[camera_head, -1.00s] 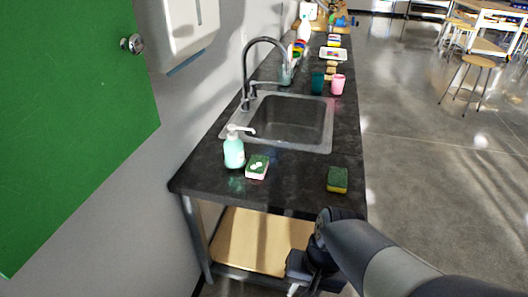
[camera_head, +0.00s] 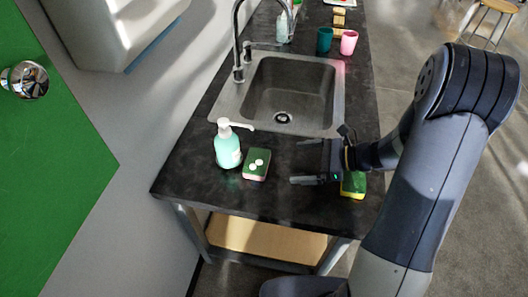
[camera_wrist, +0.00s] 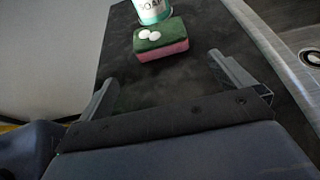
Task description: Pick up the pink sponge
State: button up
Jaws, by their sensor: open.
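The pink sponge (camera_head: 257,163) lies on the dark counter just right of the soap bottle, its green scrub side up with white blobs on top. In the wrist view the sponge (camera_wrist: 161,46) shows its pink side, ahead of my fingers. My gripper (camera_head: 298,161) is open and empty, low over the counter to the right of the sponge, with its fingers pointing toward it. In the wrist view the two fingers of my gripper (camera_wrist: 166,82) are spread apart, with bare counter between them. The sponge is beyond the fingertips, not between them.
A mint soap bottle (camera_head: 228,149) stands beside the sponge; its base shows in the wrist view (camera_wrist: 152,10). A yellow-green sponge (camera_head: 354,186) sits partly behind my gripper. The sink (camera_head: 291,95) is behind. Teal (camera_head: 324,40) and pink (camera_head: 348,42) cups stand farther back.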

aim_at(268, 164)
jog(key=x, duration=0.6)
jog(key=shift+x, duration=2.25)
jog(key=shift+w+f, duration=0.1)
jog(key=shift+c, duration=0.6)
jog(key=c, duration=0.7)
